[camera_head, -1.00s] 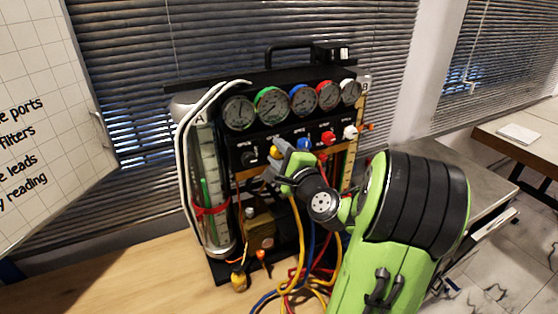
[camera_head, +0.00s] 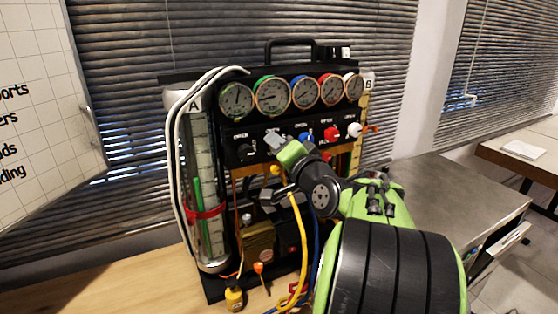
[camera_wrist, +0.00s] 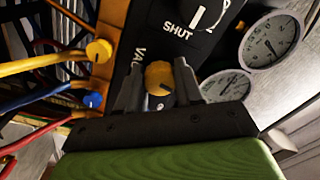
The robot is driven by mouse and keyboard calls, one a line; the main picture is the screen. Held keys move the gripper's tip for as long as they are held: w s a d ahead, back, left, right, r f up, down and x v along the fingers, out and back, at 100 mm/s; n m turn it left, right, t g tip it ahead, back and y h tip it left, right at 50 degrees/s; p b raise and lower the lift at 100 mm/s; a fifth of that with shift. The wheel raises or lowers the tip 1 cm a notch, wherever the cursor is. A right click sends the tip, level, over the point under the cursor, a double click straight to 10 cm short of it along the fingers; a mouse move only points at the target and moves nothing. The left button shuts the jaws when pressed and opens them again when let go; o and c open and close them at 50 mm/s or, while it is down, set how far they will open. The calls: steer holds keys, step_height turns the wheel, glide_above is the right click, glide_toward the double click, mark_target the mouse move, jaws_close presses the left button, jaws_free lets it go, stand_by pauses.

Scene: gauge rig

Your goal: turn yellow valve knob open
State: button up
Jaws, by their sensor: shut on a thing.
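The yellow valve knob (camera_wrist: 159,78) sits on the black panel, between the two grey fingers of my gripper (camera_wrist: 157,84) in the wrist view. The fingers are shut on it, one on each side. A dark mark shows on the knob's face; I cannot read its setting. In the head view my gripper (camera_head: 276,140) is at the knob row below the gauges and hides the yellow knob. A black knob with a white pointer (camera_wrist: 200,12) and the word SHUT is beside it.
Several round gauges (camera_head: 272,96) line the panel top. Blue (camera_head: 305,138), red (camera_head: 331,135) and white (camera_head: 354,130) knobs stand to the right of my gripper. A yellow hose (camera_head: 299,235) and other hoses hang below. A clear tube (camera_head: 206,190) stands at left.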

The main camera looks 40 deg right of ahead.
steer(key=shift+f+n+b, duration=0.2)
steer(key=shift+n+b, duration=0.8)
steer(key=o, duration=1)
steer(key=shift+r, duration=0.15)
steer(key=shift+o, duration=0.2)
steer(key=shift+s, duration=0.1)
steer(key=b+v, duration=0.1)
steer(key=v, duration=1.4)
steer(key=shift+s+a, duration=0.2)
steer(key=shift+s, duration=0.1)
